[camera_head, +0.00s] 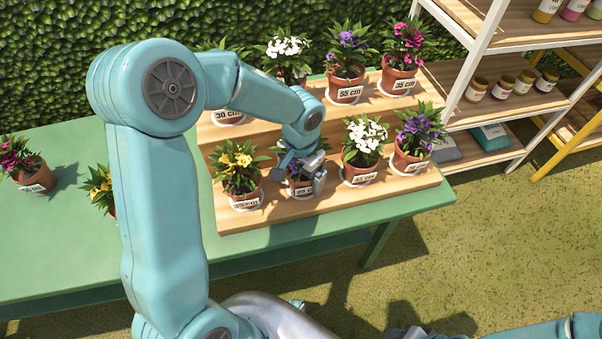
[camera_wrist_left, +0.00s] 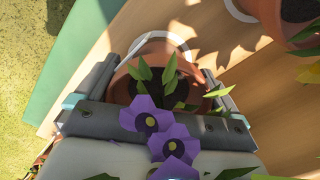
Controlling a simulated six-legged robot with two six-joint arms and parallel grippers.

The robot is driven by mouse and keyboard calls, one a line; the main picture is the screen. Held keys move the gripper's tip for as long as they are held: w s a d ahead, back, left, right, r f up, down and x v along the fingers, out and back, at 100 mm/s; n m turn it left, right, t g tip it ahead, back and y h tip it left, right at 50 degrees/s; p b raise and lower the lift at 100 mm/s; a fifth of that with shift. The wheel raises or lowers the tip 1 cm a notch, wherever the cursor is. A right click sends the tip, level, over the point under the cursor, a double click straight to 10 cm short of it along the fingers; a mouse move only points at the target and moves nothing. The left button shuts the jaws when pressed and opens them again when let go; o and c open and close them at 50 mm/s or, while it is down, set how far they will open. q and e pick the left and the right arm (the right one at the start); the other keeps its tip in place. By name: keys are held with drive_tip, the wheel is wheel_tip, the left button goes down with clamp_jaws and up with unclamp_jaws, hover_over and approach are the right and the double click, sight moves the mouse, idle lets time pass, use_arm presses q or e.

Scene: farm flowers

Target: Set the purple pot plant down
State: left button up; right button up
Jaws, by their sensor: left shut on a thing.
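The purple pot plant is a terracotta pot (camera_head: 301,187) with a white label on the front step of the wooden stand. My left gripper (camera_head: 299,180) is shut on this pot, one finger on each side. In the left wrist view the pot (camera_wrist_left: 158,52) sits between the fingers, with purple flowers (camera_wrist_left: 150,118) and green leaves in front of it. A white ring (camera_wrist_left: 184,46) shows at the pot's far side. I cannot tell whether the pot's base touches the step. Part of my right arm (camera_head: 560,332) shows at the bottom right; its jaws are unclear.
On the same step, a yellow-flowered pot (camera_head: 244,200) stands left and a white-flowered pot (camera_head: 360,174) right, both close. A purple-flowered pot (camera_head: 405,160) stands farther right. More pots fill the upper step. The green table (camera_head: 60,245) has bare room at left.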

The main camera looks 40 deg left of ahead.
use_arm(q)
drive_tip(key=shift+f, duration=0.1)
drive_tip(key=o, duration=1)
drive_tip(key=shift+r, duration=0.5)
wheel_tip(320, 180, up, 11)
drive_tip(key=p, duration=0.1)
drive_tip(key=shift+r, duration=0.15)
